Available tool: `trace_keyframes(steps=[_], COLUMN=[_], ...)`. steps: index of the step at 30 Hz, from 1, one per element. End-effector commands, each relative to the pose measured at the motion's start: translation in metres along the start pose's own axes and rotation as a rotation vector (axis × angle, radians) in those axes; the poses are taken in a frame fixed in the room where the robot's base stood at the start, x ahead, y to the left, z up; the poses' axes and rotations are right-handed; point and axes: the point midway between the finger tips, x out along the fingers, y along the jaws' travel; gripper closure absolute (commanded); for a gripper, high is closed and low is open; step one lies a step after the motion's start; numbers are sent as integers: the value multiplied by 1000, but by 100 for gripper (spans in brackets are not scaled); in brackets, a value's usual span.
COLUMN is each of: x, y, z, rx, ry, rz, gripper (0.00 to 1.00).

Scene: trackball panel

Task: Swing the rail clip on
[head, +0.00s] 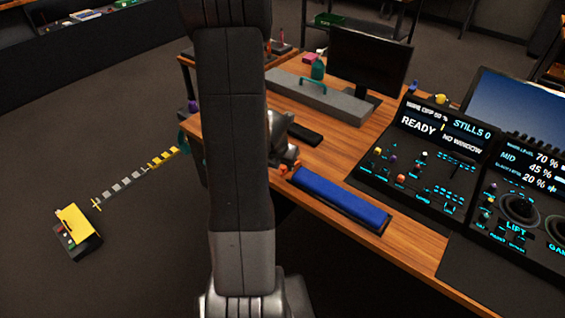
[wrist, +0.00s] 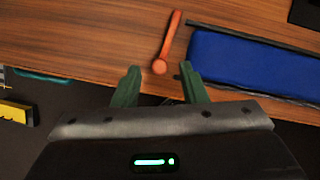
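What I take to be the rail clip is an orange-red lever (wrist: 170,38) with a round knob at its near end, lying by the desk's edge in the wrist view. It sits just left of a blue pad (wrist: 248,62) in a dark frame. My gripper (wrist: 160,69) is open, with its two green fingers apart. The knob appears between the fingertips in the picture; I cannot tell whether either finger touches it. In the head view, a small orange patch (head: 283,169) shows beside the blue pad (head: 340,200), and my arm hides most of my gripper.
The wooden desk (head: 400,245) carries a grey block (head: 318,98), a monitor (head: 368,60) and a control panel (head: 420,165) right of the blue pad. A yellow and black box (head: 76,228) stands on the floor at left. Floor left of my arm is mostly clear.

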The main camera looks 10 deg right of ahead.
Motion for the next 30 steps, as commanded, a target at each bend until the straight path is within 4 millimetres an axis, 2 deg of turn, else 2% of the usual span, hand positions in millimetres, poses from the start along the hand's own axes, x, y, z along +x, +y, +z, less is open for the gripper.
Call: trace_keyframes(steps=[1,9,18,24,30], x=[-13,-64,-112,-126,-127], y=[0,1,0,0,0], z=[2,3,2,1,0], rx=[-1,-2,0,-1,0], ry=[-1,-2,-2,-1,0], rz=[0,2,2,0,0], gripper=[61,61,61,61,61])
